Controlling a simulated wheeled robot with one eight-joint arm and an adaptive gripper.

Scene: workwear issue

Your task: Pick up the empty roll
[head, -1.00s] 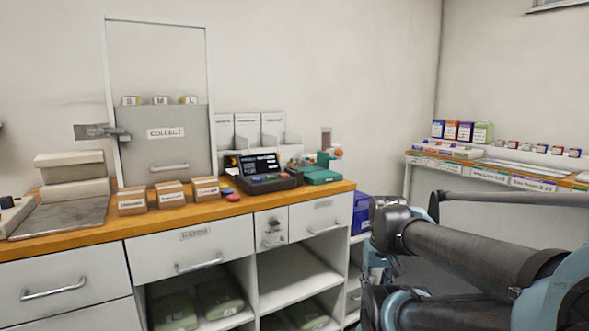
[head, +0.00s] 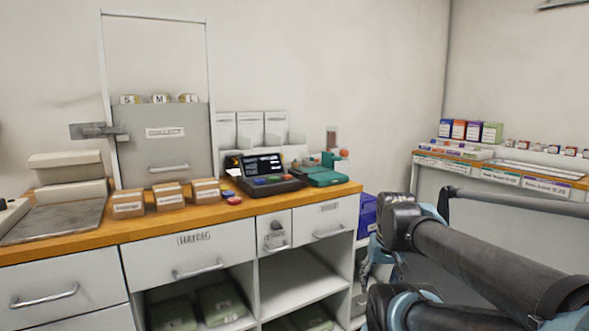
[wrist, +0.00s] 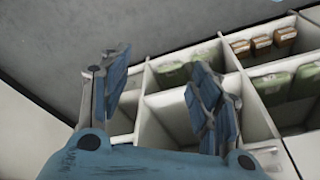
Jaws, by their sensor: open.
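I cannot make out an empty roll for certain in either view. At the right end of the wooden counter (head: 90,238), a brown upright cylinder (head: 331,139) and a small orange round thing (head: 344,154) stand near a teal device (head: 325,178). They are too small to identify. My gripper (wrist: 163,78) is open, with two blue-padded fingers apart and nothing between them, above white shelf compartments. In the head view my gripper is mostly hidden behind my arm, right of the counter.
Cardboard boxes (head: 164,197) and a dark terminal (head: 266,175) stand on the counter. Green packs (head: 221,300) lie in the open shelves below. A blue bin (head: 367,214) is at the counter's right end. A second counter (head: 510,178) with small boxes stands at the right wall.

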